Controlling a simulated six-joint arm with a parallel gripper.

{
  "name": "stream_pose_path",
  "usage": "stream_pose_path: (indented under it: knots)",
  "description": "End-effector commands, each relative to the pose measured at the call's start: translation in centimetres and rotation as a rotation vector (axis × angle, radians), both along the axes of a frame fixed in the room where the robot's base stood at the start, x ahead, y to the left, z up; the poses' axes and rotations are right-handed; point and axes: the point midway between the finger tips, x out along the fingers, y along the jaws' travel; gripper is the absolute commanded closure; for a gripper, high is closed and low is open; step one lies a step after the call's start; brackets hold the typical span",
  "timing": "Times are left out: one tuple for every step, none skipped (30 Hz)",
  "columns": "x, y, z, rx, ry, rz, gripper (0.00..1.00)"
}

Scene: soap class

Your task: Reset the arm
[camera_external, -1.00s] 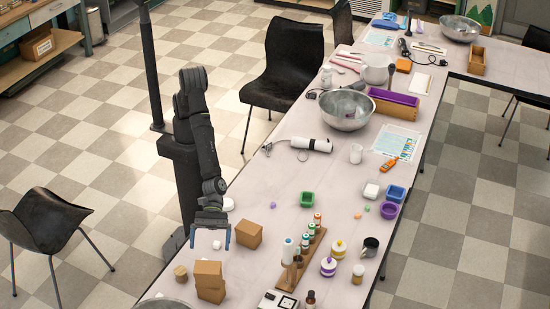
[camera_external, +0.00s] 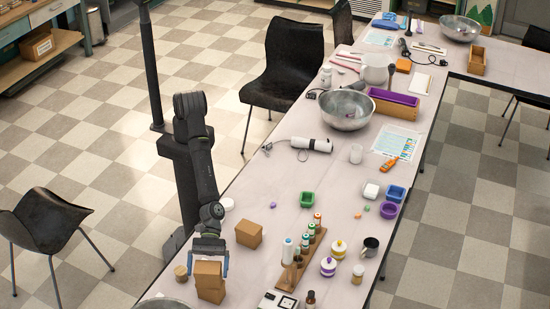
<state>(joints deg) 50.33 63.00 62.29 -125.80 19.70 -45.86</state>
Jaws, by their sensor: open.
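My gripper (camera_external: 208,265) is low over the near left part of the table, with its fingers pointing down and spread apart. In this view the fingers are on either side of the upper of two stacked brown boxes (camera_external: 208,281). I cannot tell whether they touch it. The jaws are open, and the gripper body hides the area just behind the boxes.
Another brown box (camera_external: 249,234) stands close to the right, and a small wooden cylinder (camera_external: 181,274) to the left. A wooden rack with bottles (camera_external: 303,262) is further right. A metal bowl (camera_external: 346,109) stands further back.

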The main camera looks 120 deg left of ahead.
Motion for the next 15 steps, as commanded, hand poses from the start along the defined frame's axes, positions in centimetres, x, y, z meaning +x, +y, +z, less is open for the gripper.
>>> stream_pose_path:
  knots:
    - [0.0,0.0,0.0,0.000,0.000,0.000,0.00]
    - [0.0,0.0,0.0,0.000,0.000,0.000,0.00]
    - [0.0,0.0,0.0,0.000,0.000,0.000,0.00]
    - [0.0,0.0,0.0,0.000,0.000,0.000,0.00]
    - [0.0,0.1,0.0,0.000,0.000,0.000,0.00]
    - [0.0,0.2,0.0,0.000,0.000,0.000,0.00]
    - [-0.1,0.3,0.1,0.000,0.000,0.000,0.00]
    - [-0.1,0.4,0.2,-0.001,0.000,0.000,0.00]
    - [-0.2,0.6,0.4,-0.001,-0.001,0.000,0.00]
    - [-0.3,0.9,0.6,-0.001,-0.001,0.000,0.00]
    - [-0.4,1.1,0.6,-0.001,0.000,0.000,0.00]
    - [-0.6,1.6,0.8,-0.001,0.000,0.000,0.00]
    - [-0.7,2.0,1.0,0.000,0.001,0.001,0.00]
    - [-0.9,2.3,1.2,0.000,0.000,0.001,0.00]
    - [-1.1,2.9,1.4,0.000,0.001,0.001,0.00]
